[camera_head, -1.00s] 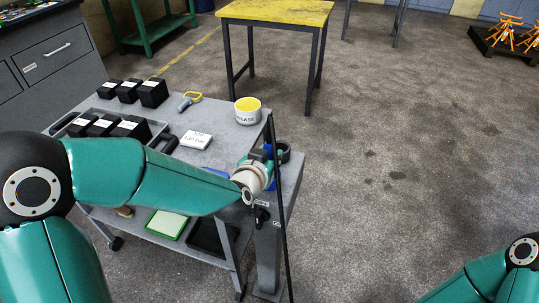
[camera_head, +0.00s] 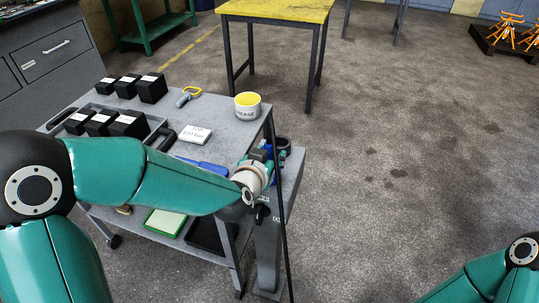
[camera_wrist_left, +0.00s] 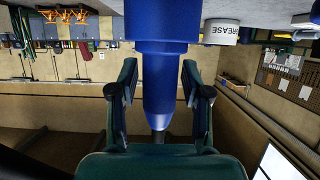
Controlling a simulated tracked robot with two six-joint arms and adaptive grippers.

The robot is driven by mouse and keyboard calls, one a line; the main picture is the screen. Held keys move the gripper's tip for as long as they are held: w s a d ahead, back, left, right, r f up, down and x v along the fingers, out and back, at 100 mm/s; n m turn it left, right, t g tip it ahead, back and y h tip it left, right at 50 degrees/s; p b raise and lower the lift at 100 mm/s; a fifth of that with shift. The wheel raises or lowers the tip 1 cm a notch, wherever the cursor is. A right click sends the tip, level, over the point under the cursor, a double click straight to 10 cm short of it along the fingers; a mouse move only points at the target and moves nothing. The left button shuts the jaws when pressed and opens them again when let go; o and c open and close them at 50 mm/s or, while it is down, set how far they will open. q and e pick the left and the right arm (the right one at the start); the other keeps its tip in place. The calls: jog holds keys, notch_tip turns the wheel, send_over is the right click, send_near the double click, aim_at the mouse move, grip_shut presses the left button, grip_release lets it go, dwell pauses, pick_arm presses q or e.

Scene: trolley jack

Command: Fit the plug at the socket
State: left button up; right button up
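The blue plug (camera_wrist_left: 160,85) fills the middle of the left wrist view, with a wide collar at the top and a narrowing body ending in a grey cable. My left gripper (camera_wrist_left: 158,78) has one finger on each side of the plug's body, with a visible gap on both sides. In the head view the left gripper (camera_head: 266,160) is at the trolley's right edge, by a grey post (camera_head: 268,240). A dark round ring (camera_head: 283,143), perhaps the socket's, shows on the post; the gripper hides most of the joint. My right gripper is out of view.
The grey trolley (camera_head: 222,118) carries a grease tub (camera_head: 247,106), black boxes (camera_head: 128,88), a white labelled block (camera_head: 195,134) and a blue item (camera_head: 202,165) partly behind my arm. A thin dark cable (camera_head: 281,225) hangs beside the post.

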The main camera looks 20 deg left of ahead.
pick_arm(q)
jog(key=shift+o, duration=0.2)
jog(key=v, duration=0.7)
jog(key=shift+s, duration=0.25)
dwell(0.4)
